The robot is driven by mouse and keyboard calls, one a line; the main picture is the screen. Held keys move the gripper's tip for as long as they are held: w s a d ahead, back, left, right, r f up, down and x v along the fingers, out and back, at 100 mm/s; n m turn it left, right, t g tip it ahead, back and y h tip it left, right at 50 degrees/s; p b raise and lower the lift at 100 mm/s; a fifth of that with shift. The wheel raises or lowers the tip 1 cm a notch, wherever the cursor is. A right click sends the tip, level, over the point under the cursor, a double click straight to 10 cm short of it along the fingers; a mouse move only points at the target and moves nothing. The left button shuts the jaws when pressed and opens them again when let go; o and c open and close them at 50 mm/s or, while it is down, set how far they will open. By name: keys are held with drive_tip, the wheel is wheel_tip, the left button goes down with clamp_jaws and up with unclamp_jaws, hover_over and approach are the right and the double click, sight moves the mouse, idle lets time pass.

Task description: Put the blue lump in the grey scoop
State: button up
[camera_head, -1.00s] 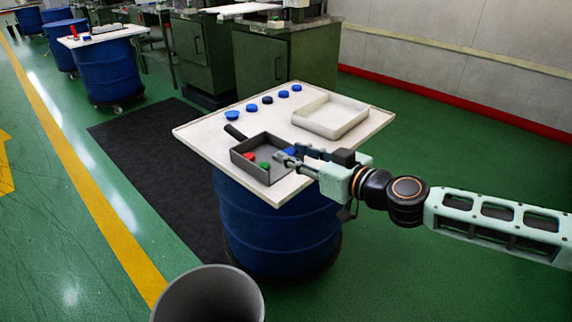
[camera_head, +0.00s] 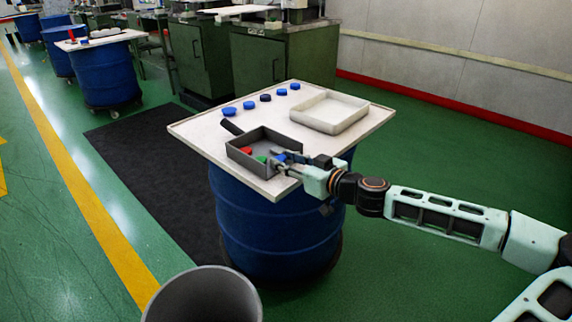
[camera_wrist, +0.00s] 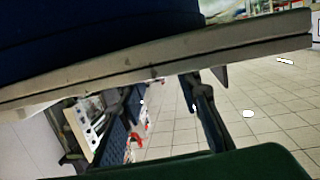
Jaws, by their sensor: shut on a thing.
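The grey scoop (camera_head: 238,157) lies on the tabletop, its dark handle (camera_head: 231,127) pointing to the back left. A red lump (camera_head: 247,150) and a green lump (camera_head: 262,159) are in it. My gripper (camera_head: 279,160) is at the scoop's near right side, shut on the blue lump (camera_head: 281,157). The blue lump appears over or within the scoop's right part; the fingers partly hide it, and I cannot tell whether it touches the scoop floor. The wrist view is hard to read and shows no clear lump.
The tabletop (camera_head: 200,131) rests on a blue drum (camera_head: 265,235). Several blue discs (camera_head: 249,105) stand in a row along its back left. A whitish tray (camera_head: 363,115) is at the back right. A grey bin (camera_head: 200,300) stands on the floor in front.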

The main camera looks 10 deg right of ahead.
drive_tip(key=shift+f, duration=0.2)
drive_tip(key=o, duration=0.8)
drive_tip(key=shift+c, duration=0.2)
drive_tip(key=shift+r, duration=0.2)
drive_tip(key=shift+s+d+r, duration=0.1)
drive_tip(key=shift+s+d, duration=0.05)
drive_tip(key=shift+s, duration=0.05)
drive_tip(key=p+v, duration=0.2)
drive_tip(key=v, duration=0.9)
drive_tip(key=shift+s+p, duration=0.2)
drive_tip(key=shift+p, duration=0.15)
